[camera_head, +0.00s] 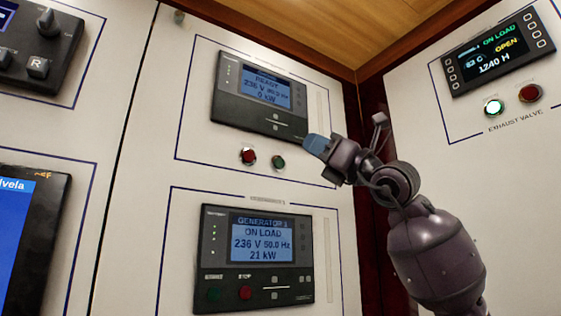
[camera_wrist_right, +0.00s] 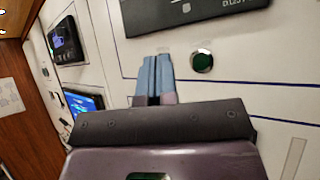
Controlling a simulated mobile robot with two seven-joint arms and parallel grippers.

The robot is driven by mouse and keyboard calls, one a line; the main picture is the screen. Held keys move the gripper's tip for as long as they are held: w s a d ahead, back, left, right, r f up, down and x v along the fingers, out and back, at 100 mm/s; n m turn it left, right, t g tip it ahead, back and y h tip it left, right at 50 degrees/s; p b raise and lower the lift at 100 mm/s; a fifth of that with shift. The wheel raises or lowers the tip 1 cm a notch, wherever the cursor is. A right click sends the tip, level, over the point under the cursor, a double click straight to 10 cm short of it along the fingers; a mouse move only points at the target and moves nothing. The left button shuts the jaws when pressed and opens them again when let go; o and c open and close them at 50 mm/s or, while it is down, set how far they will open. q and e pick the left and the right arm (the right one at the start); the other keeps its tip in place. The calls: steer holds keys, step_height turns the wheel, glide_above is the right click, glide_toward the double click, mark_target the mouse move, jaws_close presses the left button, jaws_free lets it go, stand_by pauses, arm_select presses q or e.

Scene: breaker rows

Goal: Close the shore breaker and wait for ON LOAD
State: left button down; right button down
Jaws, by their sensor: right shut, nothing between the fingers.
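The upper controller (camera_head: 262,100) has a screen with a header too small to read, then what looks like READY, 236 V and 0 kW. Below it are a red button (camera_head: 248,156) and a green button (camera_head: 279,162). My right gripper (camera_head: 314,143) is shut and empty, with blue fingertips, to the right of the green button and a little higher in the head view. In the right wrist view the shut fingers (camera_wrist_right: 155,72) show just left of the green button (camera_wrist_right: 201,61); contact cannot be told. The red button is not visible there. My left gripper is out of view.
The lower controller (camera_head: 257,261) reads GENERATOR 1, ON LOAD, 236 V, 50.0 Hz, 21 kW. On the right wall a small display (camera_head: 497,50) shows ON LOAD and OPEN above a lit button (camera_head: 494,107) and a red one (camera_head: 529,93), labelled EXHAUST VALVE. A knob panel (camera_head: 47,45) is at left.

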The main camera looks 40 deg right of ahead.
mark_target(279, 163)
steer(key=shift+w+d+p, duration=0.15)
steer(key=shift+w+p, duration=0.55)
steer(key=shift+w, duration=1.15)
steer(key=shift+w+d+p, duration=0.1)
steer(key=shift+w+p, duration=0.55)
steer(key=shift+w, duration=1.2)
steer(key=shift+w, duration=0.1)
steer(key=shift+w, duration=0.35)
